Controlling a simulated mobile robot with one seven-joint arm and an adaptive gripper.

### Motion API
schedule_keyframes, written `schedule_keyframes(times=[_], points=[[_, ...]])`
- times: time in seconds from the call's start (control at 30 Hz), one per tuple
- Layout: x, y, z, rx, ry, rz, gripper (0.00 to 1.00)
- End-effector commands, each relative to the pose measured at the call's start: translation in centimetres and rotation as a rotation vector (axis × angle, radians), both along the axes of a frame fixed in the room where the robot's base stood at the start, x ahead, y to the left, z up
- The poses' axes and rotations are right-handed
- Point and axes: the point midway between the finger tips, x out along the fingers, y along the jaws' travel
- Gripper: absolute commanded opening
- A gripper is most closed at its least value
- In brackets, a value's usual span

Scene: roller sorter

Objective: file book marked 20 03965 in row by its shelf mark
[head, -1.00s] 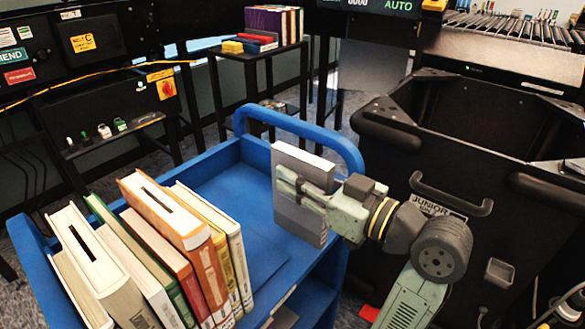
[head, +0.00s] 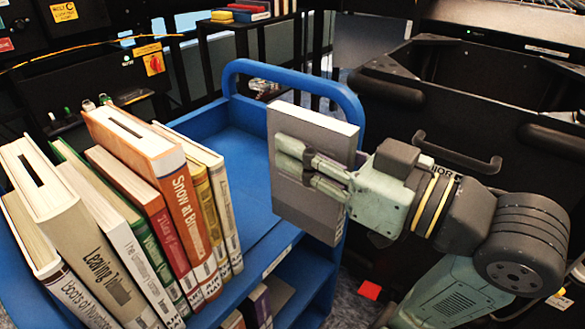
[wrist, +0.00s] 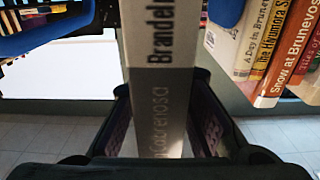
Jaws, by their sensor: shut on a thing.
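My gripper (head: 284,156) is shut on a grey book (head: 322,122), which it holds upright over the right part of the blue cart, apart from the row. In the wrist view the book's spine (wrist: 155,70) stands between my two fingers; part of its lettering reads "Brandel". The mark 20 03965 is not legible. The row of books stands at the cart's left, leaning a little. It includes "Leaving" (head: 88,262), a green book (head: 160,255), a red book (head: 165,228), orange "Snow at Brunevos" (head: 187,215), a yellow book (head: 216,215) and a white book (head: 228,205) at the right end.
The blue cart (head: 245,130) has bare deck between the row and the held book. Its raised end rail (head: 290,70) stands behind. More books (head: 262,305) lie on a lower shelf. A black bin (head: 440,120) stands at the right. A dark side table stands at the back.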

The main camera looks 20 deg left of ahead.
Motion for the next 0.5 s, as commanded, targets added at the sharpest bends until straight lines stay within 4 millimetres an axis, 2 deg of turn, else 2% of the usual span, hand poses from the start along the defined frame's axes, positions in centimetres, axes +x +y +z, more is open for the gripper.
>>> schedule_keyframes(times=[0.27, 0.5], points=[[0.1, 0.1, 0.1, 0.001, 0.000, 0.001, 0.00], [3.0, 1.3, 0.8, 0.006, 0.008, 0.002, 0.00]])
